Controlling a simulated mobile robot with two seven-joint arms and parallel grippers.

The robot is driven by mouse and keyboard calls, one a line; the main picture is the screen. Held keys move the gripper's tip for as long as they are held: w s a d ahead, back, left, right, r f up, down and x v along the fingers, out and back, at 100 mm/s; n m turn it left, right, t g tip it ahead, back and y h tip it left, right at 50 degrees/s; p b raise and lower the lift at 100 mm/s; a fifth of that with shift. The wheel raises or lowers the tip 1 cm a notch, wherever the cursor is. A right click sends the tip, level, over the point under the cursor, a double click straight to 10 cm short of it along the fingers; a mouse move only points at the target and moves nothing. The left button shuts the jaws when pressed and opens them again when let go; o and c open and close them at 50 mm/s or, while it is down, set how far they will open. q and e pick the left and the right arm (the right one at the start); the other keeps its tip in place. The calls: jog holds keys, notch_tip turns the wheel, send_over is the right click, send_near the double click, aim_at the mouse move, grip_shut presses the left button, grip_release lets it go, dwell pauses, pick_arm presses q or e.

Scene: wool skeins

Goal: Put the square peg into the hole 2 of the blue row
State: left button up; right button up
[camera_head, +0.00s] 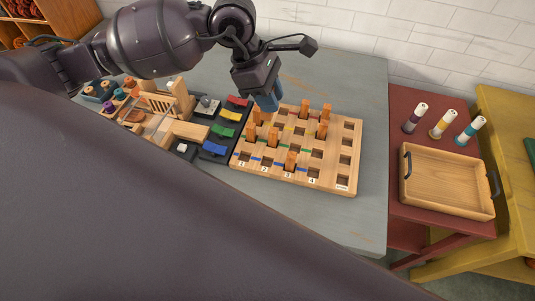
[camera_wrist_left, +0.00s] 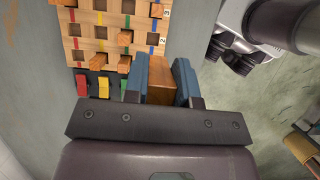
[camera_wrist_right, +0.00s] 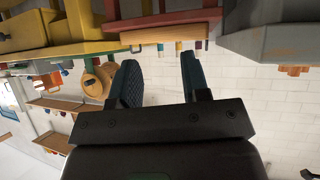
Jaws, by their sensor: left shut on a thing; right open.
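The pegboard (camera_head: 270,178) lies on the grey table, with several wooden pegs standing in it. The blue row runs along its front edge beside number labels. Its hole 2 (camera_head: 267,162) looks empty; a peg (camera_head: 291,160) stands in hole 3. My left gripper (camera_head: 268,102) is above the board's far left part. In the left wrist view it (camera_wrist_left: 160,70) is shut on a wooden square peg (camera_wrist_left: 160,83); the head view hides this peg. My right gripper (camera_wrist_right: 158,65) is open and empty, away from the board, and out of the head view.
A wooden tray (camera_head: 445,180) and several spools (camera_head: 442,124) stand on a red table at right. Grey table right of the board is clear. My own dark arm covers the lower left.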

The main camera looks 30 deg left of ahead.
pick_arm(q)
jog(key=shift+f, duration=0.4)
notch_tip(320, 180, down, 16)
jog(key=shift+r+b, duration=0.15)
jog(key=shift+b, duration=0.15)
notch_tip(320, 180, down, 3)
jog(key=shift+f, duration=0.5)
jog(key=o, duration=0.8)
jog(key=shift+o, duration=0.4)
jog(key=shift+r, duration=0.35)
jog(key=v, duration=1.1)
jog(key=shift+a+r, duration=0.2)
jog(key=shift+r, duration=0.1)
pick_arm(e)
jog(key=shift+f, duration=0.3)
